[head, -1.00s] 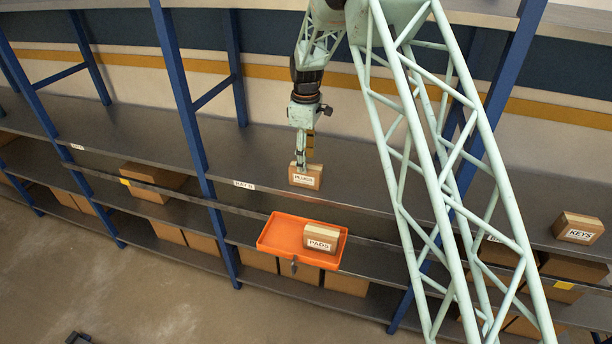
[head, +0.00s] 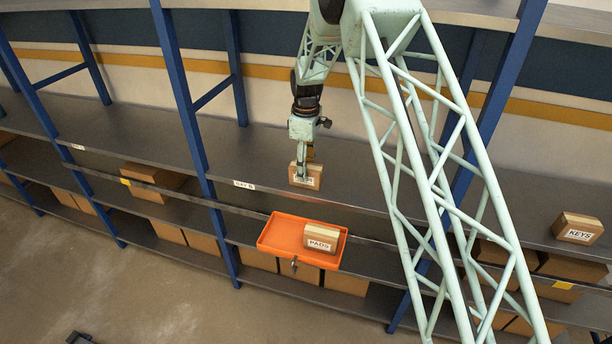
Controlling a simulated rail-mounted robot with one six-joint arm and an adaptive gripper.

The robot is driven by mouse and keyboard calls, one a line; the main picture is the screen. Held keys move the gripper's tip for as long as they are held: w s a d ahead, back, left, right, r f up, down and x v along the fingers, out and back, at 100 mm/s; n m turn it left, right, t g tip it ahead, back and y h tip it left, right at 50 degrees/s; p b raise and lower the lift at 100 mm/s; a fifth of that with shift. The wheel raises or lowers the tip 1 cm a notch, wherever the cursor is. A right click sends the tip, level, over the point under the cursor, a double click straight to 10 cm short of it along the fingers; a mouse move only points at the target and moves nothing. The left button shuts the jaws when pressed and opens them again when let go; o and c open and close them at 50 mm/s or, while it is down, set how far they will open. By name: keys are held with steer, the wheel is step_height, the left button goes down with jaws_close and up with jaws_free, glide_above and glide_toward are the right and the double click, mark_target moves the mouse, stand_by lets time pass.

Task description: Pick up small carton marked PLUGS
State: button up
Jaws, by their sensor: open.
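The small PLUGS carton (head: 314,178) stands on the grey shelf behind the orange tray. Its label is partly covered by my gripper now. My gripper (head: 303,174) points down at the carton, its fingers low at the carton's front and left part. The jaws are open. I cannot tell whether a finger touches the carton or how far the jaws reach around it.
An orange tray (head: 274,236) with a carton marked PADS (head: 321,239) juts out in front of the shelf. A KEYS carton (head: 577,229) stands on the shelf far right. Blue uprights (head: 184,100) flank this bay. Shelf room left of the PLUGS carton is clear.

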steer(key=shift+f, duration=1.25)
steer(key=shift+c, duration=0.5)
steer(key=c, duration=1)
steer(key=shift+o, duration=0.2)
steer(key=shift+r, duration=0.1)
steer(key=shift+r, duration=1.75)
steer(key=s+d+r+b, duration=0.1)
steer(key=s+d+b, duration=0.1)
steer(key=s, duration=1.3)
steer(key=shift+s+d+r, duration=0.15)
steer(key=shift+s+d, duration=0.2)
steer(key=shift+d, duration=0.05)
